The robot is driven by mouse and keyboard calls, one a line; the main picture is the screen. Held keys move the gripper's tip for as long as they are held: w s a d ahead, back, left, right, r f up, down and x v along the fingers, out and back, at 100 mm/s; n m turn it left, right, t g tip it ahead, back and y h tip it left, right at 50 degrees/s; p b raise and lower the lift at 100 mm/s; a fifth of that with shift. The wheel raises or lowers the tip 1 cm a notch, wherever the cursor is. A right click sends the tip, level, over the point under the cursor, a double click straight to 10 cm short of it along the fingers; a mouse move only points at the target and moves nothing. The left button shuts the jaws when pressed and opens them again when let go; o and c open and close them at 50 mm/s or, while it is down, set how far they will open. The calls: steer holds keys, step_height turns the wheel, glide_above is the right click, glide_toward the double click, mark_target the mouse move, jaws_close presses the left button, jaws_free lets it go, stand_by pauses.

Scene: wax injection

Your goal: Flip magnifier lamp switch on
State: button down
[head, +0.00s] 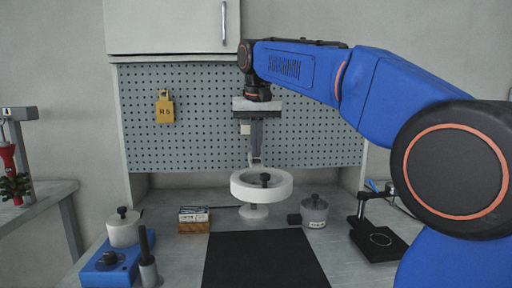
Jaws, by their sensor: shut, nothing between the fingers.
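The magnifier lamp (240,187) is a white ring-shaped head on a short white stand, at the middle back of the bench. A small dark piece, which looks like its switch (265,178), shows at the ring's centre. Whether it is on or off is too small to tell. My gripper (255,163) points down from the arm, just above and behind the ring in the picture. It is shut and empty. I cannot tell whether its tips touch the lamp.
A black mat (265,262) lies in front. A lidded grey pot (314,213) and a black stand (378,240) are to the right. A card box (194,219) and a blue unit with a white pot (112,265) are to the left. A pegboard (190,135) stands behind, under a cabinet (165,28).

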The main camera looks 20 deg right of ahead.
steer(key=shift+s+f+t, duration=0.25)
steer(key=shift+s+t, duration=0.1)
steer(key=shift+t, duration=0.15)
steer(key=shift+w+f, duration=0.1)
steer(key=shift+w, duration=0.15)
steer(key=shift+w+d+r, duration=0.15)
steer(key=shift+w+r, duration=0.1)
steer(key=shift+w, duration=0.35)
steer(key=shift+s+r, duration=0.15)
steer(key=shift+r, duration=0.3)
steer(key=v, duration=0.4)
steer(key=shift+r, duration=0.1)
steer(key=s+a+r, duration=0.1)
steer(key=s+r, duration=0.4)
steer(key=r, duration=0.2)
